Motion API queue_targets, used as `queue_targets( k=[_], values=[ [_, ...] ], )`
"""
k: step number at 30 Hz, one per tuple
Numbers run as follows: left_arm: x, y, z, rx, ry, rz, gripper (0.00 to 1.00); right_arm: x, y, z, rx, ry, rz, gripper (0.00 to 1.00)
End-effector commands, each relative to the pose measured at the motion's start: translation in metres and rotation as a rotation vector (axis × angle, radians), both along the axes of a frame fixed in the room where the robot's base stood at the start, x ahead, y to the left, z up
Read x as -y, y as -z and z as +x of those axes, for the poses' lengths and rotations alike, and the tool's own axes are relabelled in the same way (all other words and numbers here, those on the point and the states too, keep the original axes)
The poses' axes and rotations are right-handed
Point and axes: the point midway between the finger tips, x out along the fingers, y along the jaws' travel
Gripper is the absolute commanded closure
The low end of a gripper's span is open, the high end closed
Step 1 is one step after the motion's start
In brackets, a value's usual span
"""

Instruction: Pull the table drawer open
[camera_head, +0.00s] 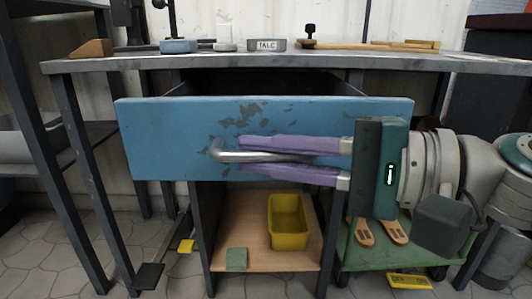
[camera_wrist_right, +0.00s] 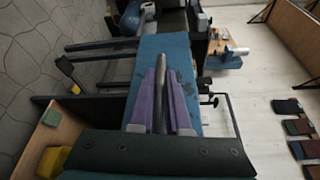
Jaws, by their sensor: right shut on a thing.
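The table drawer has a worn blue front (camera_head: 160,130) and stands pulled out from under the grey tabletop (camera_head: 220,64), with a dark gap visible behind its upper edge. Its metal bar handle (camera_head: 222,155) runs across the front. My right gripper (camera_head: 243,156) comes in from the right, its two purple fingers above and below the handle, shut on it. In the right wrist view the handle (camera_wrist_right: 160,85) lies between the purple fingers, against the blue front (camera_wrist_right: 186,58). My left gripper is not in view.
On the tabletop are a tin marked TALC (camera_head: 267,45), a brown wedge (camera_head: 92,48) and a wooden-handled tool (camera_head: 350,45). Below the drawer, a shelf holds a yellow bin (camera_head: 288,240) and a green block (camera_head: 236,260).

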Motion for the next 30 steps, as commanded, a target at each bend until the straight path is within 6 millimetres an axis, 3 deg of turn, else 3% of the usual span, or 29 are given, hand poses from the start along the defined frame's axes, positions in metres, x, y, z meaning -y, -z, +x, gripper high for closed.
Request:
queue_targets(
  k=[3,4,12,22,30],
  values=[
    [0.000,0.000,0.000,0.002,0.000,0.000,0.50,0.000,0.000,0.000,-0.001,0.000,-0.001,1.00],
    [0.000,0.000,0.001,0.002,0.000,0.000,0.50,0.000,0.000,0.000,-0.001,0.000,-0.001,0.84],
    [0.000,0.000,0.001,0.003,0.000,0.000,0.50,0.000,0.001,0.000,0.000,0.001,-0.001,0.55],
    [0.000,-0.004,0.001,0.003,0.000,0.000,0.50,0.007,-0.001,-0.002,-0.001,0.003,-0.002,0.55],
    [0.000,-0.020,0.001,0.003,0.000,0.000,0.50,0.055,-0.006,-0.022,-0.004,0.003,-0.005,0.55]
  ],
)
